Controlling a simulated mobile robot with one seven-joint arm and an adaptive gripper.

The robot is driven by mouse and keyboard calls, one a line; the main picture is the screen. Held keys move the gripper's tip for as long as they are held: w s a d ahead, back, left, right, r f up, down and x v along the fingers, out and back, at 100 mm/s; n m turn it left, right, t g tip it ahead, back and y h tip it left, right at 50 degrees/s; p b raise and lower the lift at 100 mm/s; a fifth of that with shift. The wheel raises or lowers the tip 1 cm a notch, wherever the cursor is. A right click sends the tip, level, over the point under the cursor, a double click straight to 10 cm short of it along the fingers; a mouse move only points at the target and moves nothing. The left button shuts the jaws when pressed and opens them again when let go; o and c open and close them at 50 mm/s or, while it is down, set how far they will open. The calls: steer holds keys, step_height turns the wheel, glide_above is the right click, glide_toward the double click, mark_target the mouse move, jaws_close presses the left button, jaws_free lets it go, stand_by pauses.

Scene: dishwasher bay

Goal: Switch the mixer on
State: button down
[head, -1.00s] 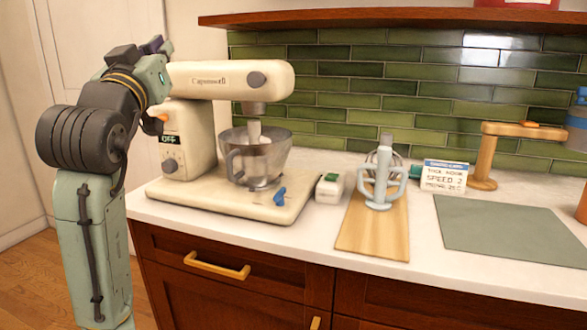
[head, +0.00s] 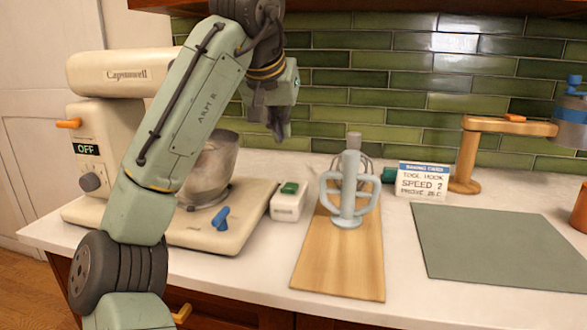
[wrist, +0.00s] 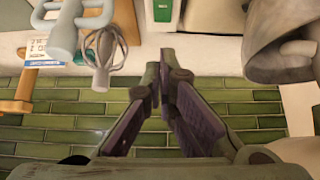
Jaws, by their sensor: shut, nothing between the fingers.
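The cream stand mixer (head: 120,75) stands at the left of the counter, with a display reading OFF (head: 87,149), a round grey dial (head: 91,181) and an orange lever (head: 68,124) on its column. My arm crosses in front and hides part of its head and base. Its metal bowl (head: 213,165) is partly hidden by my arm; it also shows in the wrist view (wrist: 283,45). A white box with a green switch (head: 289,201) sits right of the mixer base. My gripper (head: 278,132) is shut and empty, above the counter right of the bowl; its fingers also show in the wrist view (wrist: 160,68).
A blue piece (head: 220,217) lies on the mixer base. A wooden board (head: 338,264) holds a grey attachment (head: 349,190), with a whisk (wrist: 105,50) behind. A wooden stand (head: 467,157) and a bare grey-green mat (head: 495,250) are to the right.

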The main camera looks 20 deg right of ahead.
stand_by(0.4)
steer(key=p, duration=0.2)
glide_above(293, 185)
steer(key=s+a, duration=0.1)
steer(key=s, duration=0.1)
steer(key=f, duration=0.8)
steer(key=shift+a, duration=0.2)
steer(key=shift+s+a+f, duration=0.1)
steer(key=shift+f, duration=0.5)
steer(key=shift+s+a+f, duration=0.1)
steer(key=shift+f, duration=0.5)
steer(key=shift+s+f, duration=0.1)
steer(key=shift+f, duration=0.6)
